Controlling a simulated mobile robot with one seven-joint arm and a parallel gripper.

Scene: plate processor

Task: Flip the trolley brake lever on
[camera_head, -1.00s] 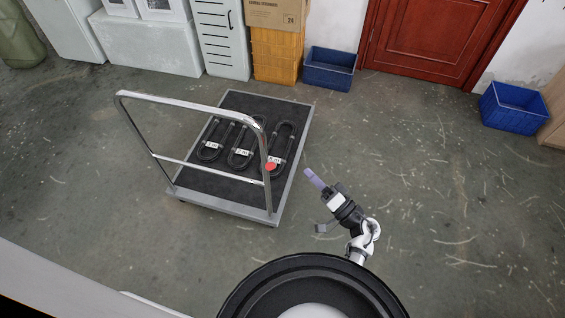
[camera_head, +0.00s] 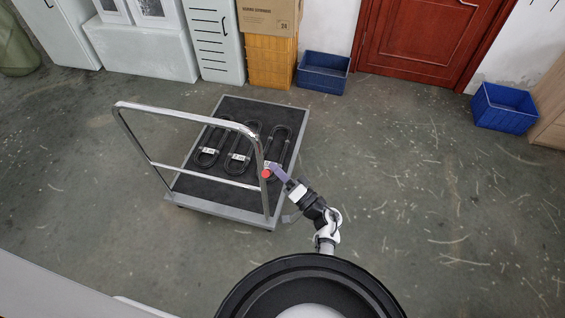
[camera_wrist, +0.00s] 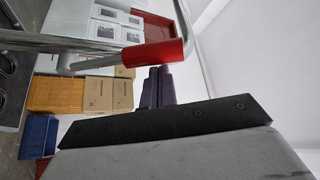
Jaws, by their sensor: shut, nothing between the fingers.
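The trolley (camera_head: 205,205) stands on the floor, with a chrome push handle (camera_head: 185,115) at its near side. The brake lever's red end (camera_head: 266,174) shows on the handle's right upright. In the wrist view the lever is a short grey rod with a red grip (camera_wrist: 152,53). My gripper (camera_head: 276,168) is shut and empty, with purple fingers, just right of the red end. In the wrist view my fingertips (camera_wrist: 158,72) are close to the red grip and overlap its lower edge. I cannot tell whether they touch.
Several black looped items (camera_head: 240,150) lie on the trolley deck. Blue crates (camera_head: 323,75) and a yellow crate (camera_head: 268,62) with a cardboard box (camera_head: 268,15) stand along the back wall. The floor right of the trolley is clear.

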